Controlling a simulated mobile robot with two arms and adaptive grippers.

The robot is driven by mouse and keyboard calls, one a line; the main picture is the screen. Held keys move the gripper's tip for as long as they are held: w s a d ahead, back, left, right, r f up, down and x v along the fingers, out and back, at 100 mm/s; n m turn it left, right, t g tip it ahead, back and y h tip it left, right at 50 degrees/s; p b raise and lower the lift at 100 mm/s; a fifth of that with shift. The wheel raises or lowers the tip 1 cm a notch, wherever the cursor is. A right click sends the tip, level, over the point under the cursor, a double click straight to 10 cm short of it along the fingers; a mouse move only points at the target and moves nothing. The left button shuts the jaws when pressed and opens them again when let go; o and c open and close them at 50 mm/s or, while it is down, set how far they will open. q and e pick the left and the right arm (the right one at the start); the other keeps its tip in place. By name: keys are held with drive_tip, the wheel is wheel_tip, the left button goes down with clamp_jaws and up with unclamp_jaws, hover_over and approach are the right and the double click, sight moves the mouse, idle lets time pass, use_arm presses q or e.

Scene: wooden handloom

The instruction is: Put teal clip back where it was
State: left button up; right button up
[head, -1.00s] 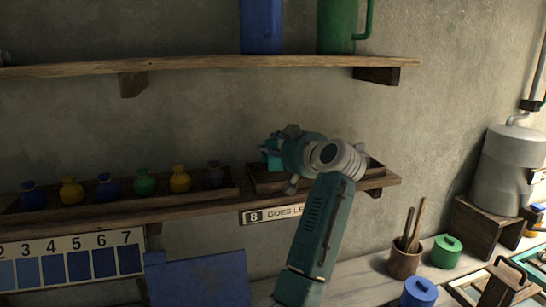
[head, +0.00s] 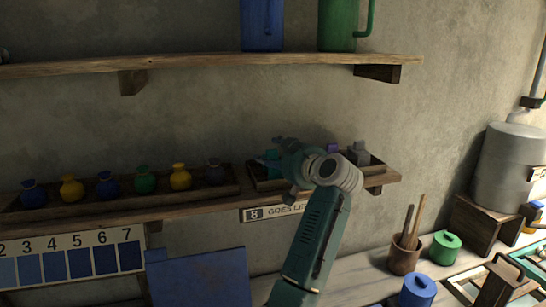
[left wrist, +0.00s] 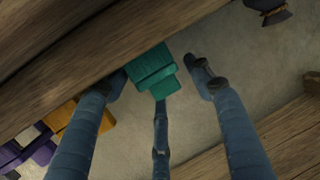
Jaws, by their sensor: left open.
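The teal clip (head: 272,156) shows at the left end of the small wooden tray (head: 266,186) on the lower shelf, partly hidden by my left gripper. In the left wrist view the teal clip (left wrist: 152,72) lies between the spread fingers of my left gripper (left wrist: 158,82). A gap shows between the clip and the right finger. The left finger is close beside the clip, and I cannot tell whether it touches. In the head view my left gripper (head: 284,160) is at the tray, its arm rising from below. My right gripper is not in view.
A purple clip (head: 333,148) and a grey clip (head: 358,153) stand farther right in the tray. An orange clip (left wrist: 86,122) shows in the left wrist view. Several small jars (head: 144,180) stand in a longer tray to the left. An upper shelf (head: 210,64) runs above.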

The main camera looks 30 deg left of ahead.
use_arm(q)
drive_tip(key=b+v, duration=0.3)
drive_tip(key=v, duration=0.9)
drive_tip(key=shift+a, duration=0.1)
